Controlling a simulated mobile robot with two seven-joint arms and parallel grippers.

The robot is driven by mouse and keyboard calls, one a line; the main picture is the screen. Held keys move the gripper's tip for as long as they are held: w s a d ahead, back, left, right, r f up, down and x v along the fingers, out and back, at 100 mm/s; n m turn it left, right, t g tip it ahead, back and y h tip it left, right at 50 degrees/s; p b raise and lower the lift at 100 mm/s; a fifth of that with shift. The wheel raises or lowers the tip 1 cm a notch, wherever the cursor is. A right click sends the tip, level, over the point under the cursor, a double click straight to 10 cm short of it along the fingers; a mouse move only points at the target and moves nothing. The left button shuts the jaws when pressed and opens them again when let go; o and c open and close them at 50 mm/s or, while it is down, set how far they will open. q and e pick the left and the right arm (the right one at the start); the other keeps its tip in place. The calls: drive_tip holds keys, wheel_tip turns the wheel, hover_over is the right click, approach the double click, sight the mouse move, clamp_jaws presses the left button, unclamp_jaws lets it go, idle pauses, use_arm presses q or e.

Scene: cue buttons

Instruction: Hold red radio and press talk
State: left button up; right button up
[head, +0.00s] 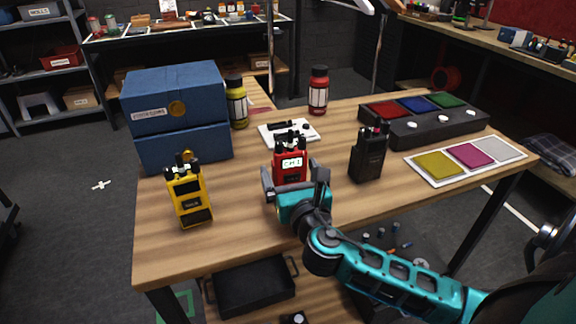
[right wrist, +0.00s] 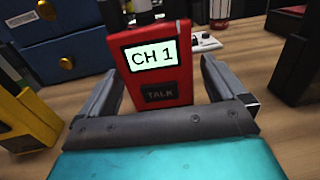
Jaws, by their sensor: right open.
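The red radio (head: 291,170) stands upright on the wooden table, with a lit screen reading CH 1. The right wrist view shows the red radio (right wrist: 158,75) close up, with a dark TALK button (right wrist: 161,93) below the screen. My right gripper (head: 294,176) is open, with one finger on each side of the radio. In the right wrist view, gaps show between the fingers and the radio's sides. My left gripper is not in view.
A yellow radio (head: 189,197) stands to the left and a black radio (head: 368,157) to the right. Blue boxes (head: 176,93) are stacked at the back left. A button console (head: 425,124) and a coloured-card board (head: 414,157) lie at right. The front table strip is clear.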

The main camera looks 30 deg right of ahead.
drive_tip(key=shift+x, duration=1.15)
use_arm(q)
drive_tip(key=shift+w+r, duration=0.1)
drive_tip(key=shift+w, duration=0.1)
use_arm(e)
drive_tip(key=shift+w, duration=0.1)
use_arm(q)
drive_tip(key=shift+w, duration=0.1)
use_arm(e)
drive_tip(key=shift+c, duration=0.3)
drive_tip(key=c, duration=0.7)
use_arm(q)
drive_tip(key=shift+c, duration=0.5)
use_arm(e)
drive_tip(key=c, duration=0.4)
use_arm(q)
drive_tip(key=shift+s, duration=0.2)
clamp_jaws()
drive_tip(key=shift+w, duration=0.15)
